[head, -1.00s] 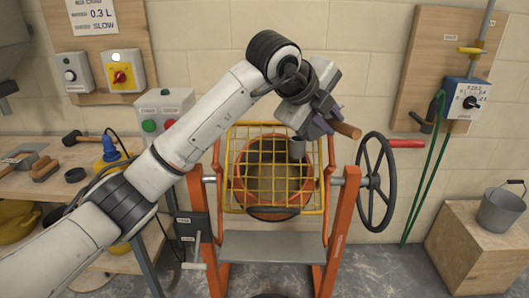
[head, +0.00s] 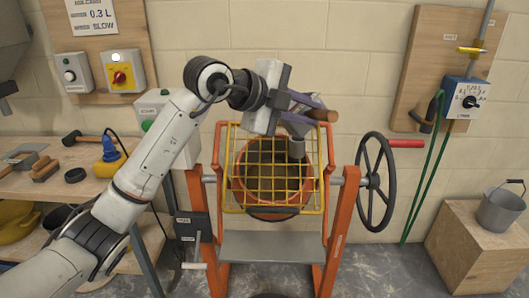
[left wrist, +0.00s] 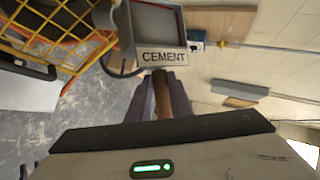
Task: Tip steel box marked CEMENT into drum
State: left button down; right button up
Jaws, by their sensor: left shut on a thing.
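My left gripper (head: 304,108) is shut on the brown wooden handle (head: 325,115) of the steel box. The grey steel box (head: 296,127) hangs in front of the drum's upper right, partly hidden by the gripper. In the left wrist view the box (left wrist: 125,28) shows an open top and a label reading CEMENT (left wrist: 163,57); its handle (left wrist: 160,90) lies between the purple fingers. Its contents cannot be made out. The orange drum (head: 243,203) sits in an orange frame behind a yellow wire guard (head: 231,178).
A black handwheel (head: 374,181) stands right of the drum. A grey bucket (head: 500,211) stands on a wooden box (head: 468,255) at the right. A workbench (head: 20,180) with tools is at the left. A grey tray (head: 270,246) is below the drum.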

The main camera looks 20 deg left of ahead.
pick_arm(q)
jog(key=shift+a+r, duration=0.25)
jog(key=shift+a, duration=0.05)
jog(key=shift+r, duration=0.1)
jog(key=shift+a+r+h, duration=0.15)
jog(key=shift+a+h, duration=0.1)
jog(key=shift+h, duration=0.15)
jog(key=shift+n, duration=0.3)
jog(key=shift+s+a+n+t+h, duration=0.15)
jog(key=shift+a+n+t+h, duration=0.15)
jog(key=shift+a+t+h, duration=0.25)
jog(key=shift+a, duration=0.1)
